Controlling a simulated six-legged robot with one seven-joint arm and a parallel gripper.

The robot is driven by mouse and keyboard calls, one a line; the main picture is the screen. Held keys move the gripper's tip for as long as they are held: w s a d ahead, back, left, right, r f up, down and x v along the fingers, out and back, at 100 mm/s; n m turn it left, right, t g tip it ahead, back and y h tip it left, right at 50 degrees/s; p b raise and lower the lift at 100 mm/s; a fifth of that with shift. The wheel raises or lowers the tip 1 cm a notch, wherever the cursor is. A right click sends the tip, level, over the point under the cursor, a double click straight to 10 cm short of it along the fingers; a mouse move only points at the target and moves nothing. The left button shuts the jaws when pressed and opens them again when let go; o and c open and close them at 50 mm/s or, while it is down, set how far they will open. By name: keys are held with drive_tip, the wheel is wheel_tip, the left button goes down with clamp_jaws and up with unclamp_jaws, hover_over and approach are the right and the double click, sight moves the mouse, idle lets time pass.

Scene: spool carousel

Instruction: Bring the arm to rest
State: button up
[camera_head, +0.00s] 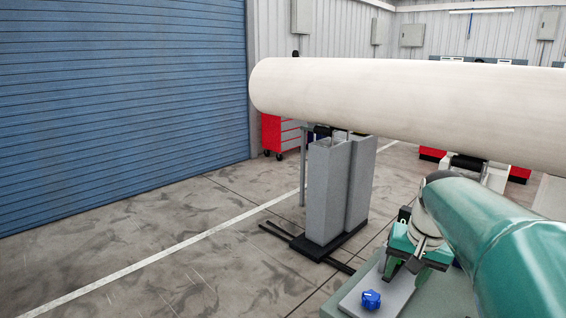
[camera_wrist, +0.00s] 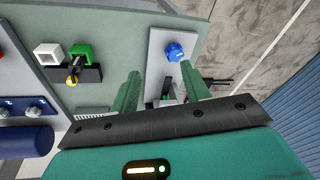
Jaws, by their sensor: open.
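My gripper (camera_head: 405,268) is at the lower right of the head view, pointing down over a pale grey-green worktop (camera_head: 440,297). In the wrist view my gripper (camera_wrist: 162,75) shows two green fingers spread well apart, with nothing held between them. A light grey plate (camera_wrist: 158,45) with a blue knob (camera_wrist: 172,51) lies beyond and between the fingers. A small dark fitting (camera_wrist: 168,84) on that plate shows between them. The knob also shows in the head view (camera_head: 371,299). I cannot tell the exact height of the fingertips above the plate.
A dark blue cylinder (camera_wrist: 25,142) lies at the lower left. A grey stand (camera_head: 335,190) is on the floor. Open floor (camera_head: 150,250) lies before the blue shutter (camera_head: 120,100).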

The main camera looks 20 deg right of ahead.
drive_tip(key=s+a+f+n+t, duration=0.1)
drive_tip(key=s+a+n, duration=0.2)
drive_tip(key=a, duration=0.9)
drive_tip(key=s+a+f+n+t, duration=0.2)
drive_tip(key=a+n, duration=0.3)
drive_tip(key=a, duration=0.7)
drive_tip(key=shift+s+a+f, duration=0.25)
drive_tip(key=shift+s+a, duration=0.05)
drive_tip(key=shift+s, duration=0.4)
